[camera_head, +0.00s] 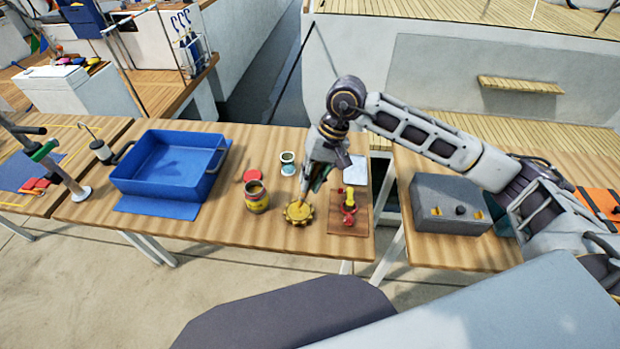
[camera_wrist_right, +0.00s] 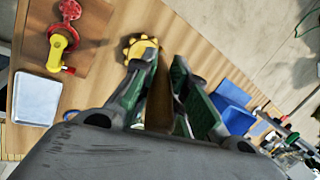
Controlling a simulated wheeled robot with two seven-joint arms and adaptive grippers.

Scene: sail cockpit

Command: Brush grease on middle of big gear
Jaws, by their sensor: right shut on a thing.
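The big gear (camera_head: 298,212) is yellow and lies flat near the front edge of the wooden table. In the right wrist view the gear (camera_wrist_right: 139,46) is partly hidden behind my fingers. My right gripper (camera_head: 315,184) is just above the gear. It is shut on a brown brush (camera_wrist_right: 160,104), seen between the green-padded fingers. The brush's tip is hard to make out, so I cannot tell whether it touches the gear. An open yellow and red can (camera_head: 257,198), which looks like the grease, stands left of the gear. My left gripper is not in view.
A red lid (camera_head: 252,175) lies behind the can, near a small white-blue cup (camera_head: 288,165). A red and yellow tool on a board (camera_head: 340,229) is right of the gear. A blue tray (camera_head: 165,187) stands left. A grey box (camera_head: 447,196) is on the right table.

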